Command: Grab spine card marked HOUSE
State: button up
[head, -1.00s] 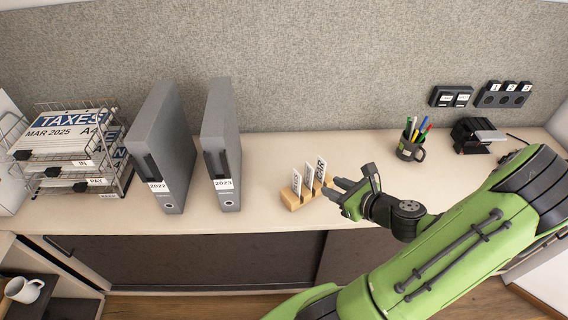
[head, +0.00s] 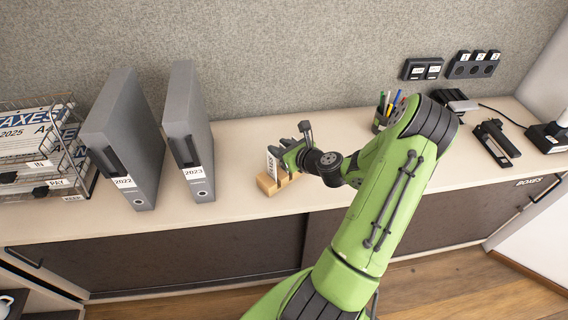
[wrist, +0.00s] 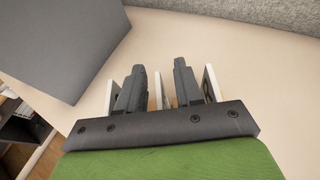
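A small wooden block (head: 268,186) stands on the counter with upright white cards in its slots. One card (head: 272,165) shows in the head view, left of my gripper; its small print is hard to read. My gripper (head: 287,149) is at the block and hides the other cards. In the wrist view my gripper (wrist: 160,66) is open, with a middle card (wrist: 159,92) between its fingers and a gap on each side. One card (wrist: 111,95) stands outside the left finger and another (wrist: 211,84) outside the right. I cannot tell which card is HOUSE.
Two grey binders, 2022 (head: 124,140) and 2023 (head: 188,130), stand left of the block. A wire paper tray (head: 75,165) is at the far left. A pen mug (head: 380,121) and a black stapler-like object (head: 496,144) are to the right. The counter front is clear.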

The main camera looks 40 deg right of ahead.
jog(key=shift+w, duration=0.2)
jog(key=shift+s, duration=0.1)
jog(key=shift+c, duration=0.3)
grip_shut()
